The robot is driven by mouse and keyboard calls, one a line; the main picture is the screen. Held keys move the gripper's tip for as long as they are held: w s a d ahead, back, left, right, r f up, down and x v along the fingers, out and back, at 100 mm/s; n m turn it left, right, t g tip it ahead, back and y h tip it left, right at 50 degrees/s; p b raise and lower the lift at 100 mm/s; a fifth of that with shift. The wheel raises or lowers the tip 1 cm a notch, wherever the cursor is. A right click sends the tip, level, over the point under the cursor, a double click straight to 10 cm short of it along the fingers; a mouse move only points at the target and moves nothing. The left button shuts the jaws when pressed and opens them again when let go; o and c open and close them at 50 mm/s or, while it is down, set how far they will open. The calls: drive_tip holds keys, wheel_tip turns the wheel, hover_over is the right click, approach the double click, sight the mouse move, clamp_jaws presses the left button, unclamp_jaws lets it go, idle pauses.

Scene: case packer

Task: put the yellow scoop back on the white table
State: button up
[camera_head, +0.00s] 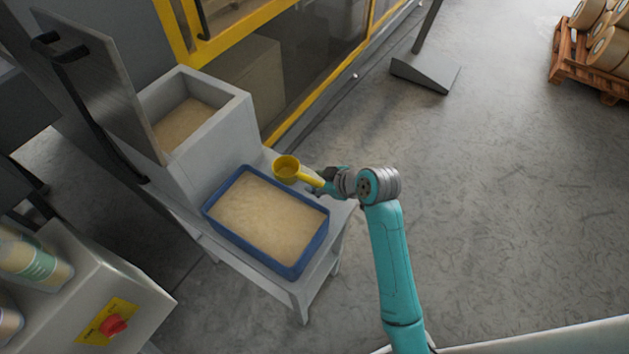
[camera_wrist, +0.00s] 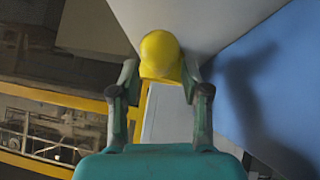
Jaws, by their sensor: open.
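The yellow scoop (camera_head: 286,168) is at the back right of the white table (camera_head: 337,219), just past the far corner of the blue tray. Its handle points right, toward my gripper (camera_head: 326,178). I cannot tell from this view whether the scoop touches the table top. In the wrist view the scoop (camera_wrist: 160,52) shows as a rounded yellow shape between the tips of my gripper (camera_wrist: 161,80). The fingers are apart, one on each side of it, and open. Whether either finger touches the handle is unclear.
The blue tray (camera_head: 315,247) of pale grains fills much of the table; its blue wall (camera_wrist: 270,70) is close on the wrist view's right. A grey hopper (camera_head: 219,128) with an open lid (camera_head: 105,80) stands behind. The yellow-framed machine (camera_head: 232,38) is beyond.

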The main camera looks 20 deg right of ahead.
drive_tip(key=v, duration=1)
drive_tip(key=shift+s+f, duration=0.1)
